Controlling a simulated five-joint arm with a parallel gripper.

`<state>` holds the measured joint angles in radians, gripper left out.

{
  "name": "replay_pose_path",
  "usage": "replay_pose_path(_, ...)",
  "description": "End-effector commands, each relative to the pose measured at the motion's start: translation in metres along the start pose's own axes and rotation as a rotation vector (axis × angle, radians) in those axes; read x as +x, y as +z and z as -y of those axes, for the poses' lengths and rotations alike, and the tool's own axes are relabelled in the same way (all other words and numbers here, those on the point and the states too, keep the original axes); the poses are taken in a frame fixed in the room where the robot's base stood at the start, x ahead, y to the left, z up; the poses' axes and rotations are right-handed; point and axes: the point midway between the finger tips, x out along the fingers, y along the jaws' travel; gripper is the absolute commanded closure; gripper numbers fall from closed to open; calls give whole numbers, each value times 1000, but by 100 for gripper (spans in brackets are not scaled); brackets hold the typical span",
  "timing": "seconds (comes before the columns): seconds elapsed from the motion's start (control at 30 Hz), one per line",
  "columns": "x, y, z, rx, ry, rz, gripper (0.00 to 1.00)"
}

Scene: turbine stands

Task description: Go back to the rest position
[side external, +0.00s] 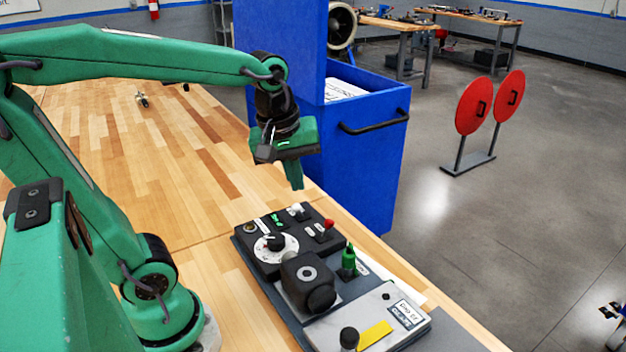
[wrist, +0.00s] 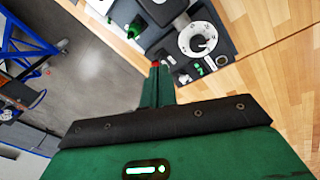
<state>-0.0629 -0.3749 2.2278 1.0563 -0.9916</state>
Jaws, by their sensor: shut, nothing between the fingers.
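My green arm stretches over the wooden workbench (side external: 150,190) from the left in the side external view. My gripper (side external: 296,184) hangs pointing down above the far end of a control panel (side external: 262,275). Its fingers are together and hold nothing. In the wrist view my gripper (wrist: 156,72) also shows shut, with the panel's white dial (wrist: 198,40) beyond it. A gap seems to lie between the fingertips and the panel. The panel carries a dial, a red-tipped switch (side external: 328,224), a green knob (side external: 348,262) and a black block (side external: 308,282).
A blue cabinet (side external: 360,160) with a black handle stands close behind my gripper at the bench edge. Two red discs (side external: 473,106) on a stand are on the floor to the right. The bench left of the panel is mostly clear.

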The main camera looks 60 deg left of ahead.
Motion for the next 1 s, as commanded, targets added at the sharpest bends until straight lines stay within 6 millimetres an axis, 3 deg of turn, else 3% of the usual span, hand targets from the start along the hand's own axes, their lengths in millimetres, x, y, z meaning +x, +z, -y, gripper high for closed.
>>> replay_pose_path(0.6,-10,39,36,884,141,-183,100)
replay_pose_path(0.93,-8,45,42,1048,150,-228,100)
replay_pose_path(1.0,-8,44,42,1049,150,-228,90)
